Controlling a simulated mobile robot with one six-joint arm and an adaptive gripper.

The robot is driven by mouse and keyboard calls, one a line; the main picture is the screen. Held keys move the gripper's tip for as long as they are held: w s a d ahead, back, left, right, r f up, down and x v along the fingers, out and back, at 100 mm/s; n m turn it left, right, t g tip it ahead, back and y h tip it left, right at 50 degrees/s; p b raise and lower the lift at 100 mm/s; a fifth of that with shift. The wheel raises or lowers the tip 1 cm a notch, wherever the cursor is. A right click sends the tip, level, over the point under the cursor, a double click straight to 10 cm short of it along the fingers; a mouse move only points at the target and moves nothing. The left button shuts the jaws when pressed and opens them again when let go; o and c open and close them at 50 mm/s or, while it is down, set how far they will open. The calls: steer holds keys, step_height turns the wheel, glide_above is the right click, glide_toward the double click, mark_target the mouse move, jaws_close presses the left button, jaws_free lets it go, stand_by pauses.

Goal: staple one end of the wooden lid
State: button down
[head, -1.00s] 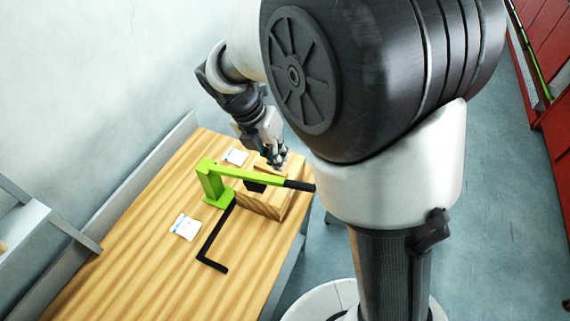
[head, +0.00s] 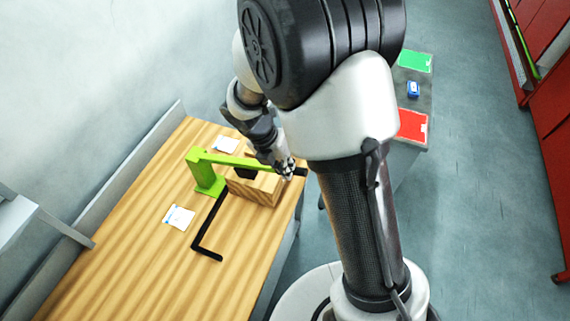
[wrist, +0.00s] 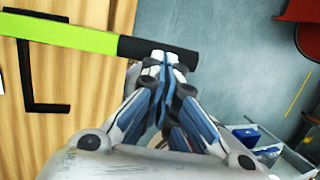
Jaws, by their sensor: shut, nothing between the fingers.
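A green stapler (head: 207,176) with a long lever arm stands on the wooden table, and its black handle (wrist: 157,50) points right past the table's edge. A wooden box (head: 262,188) sits under the lever; its lid is mostly hidden by the lever and my gripper. My gripper (head: 288,170) is at the handle end of the lever. In the wrist view my gripper (wrist: 165,62) is shut, with its fingertips overlapping the black handle. I cannot tell whether they touch it or are just above it.
A black L-shaped bar (head: 206,238) lies on the table (head: 130,245) in front of the stapler, with white cards (head: 179,217) nearby. A grey table with green and red mats (head: 414,62) stands behind my arm. The table's front left is clear.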

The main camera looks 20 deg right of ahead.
step_height(320, 180, down, 12)
steer(key=s+d+b, duration=0.2)
steer(key=b, duration=0.4)
steer(key=shift+s+r, duration=0.15)
steer(key=shift+s, duration=0.1)
steer(key=d+p+v, duration=0.1)
steer(key=p+v, duration=0.2)
steer(key=v, duration=0.4)
steer(key=s+d+r+p+v, duration=0.1)
steer(key=d+p+v, duration=0.1)
steer(key=v, duration=0.5)
steer(key=shift+r+p, duration=0.4)
steer(key=shift+p, duration=0.15)
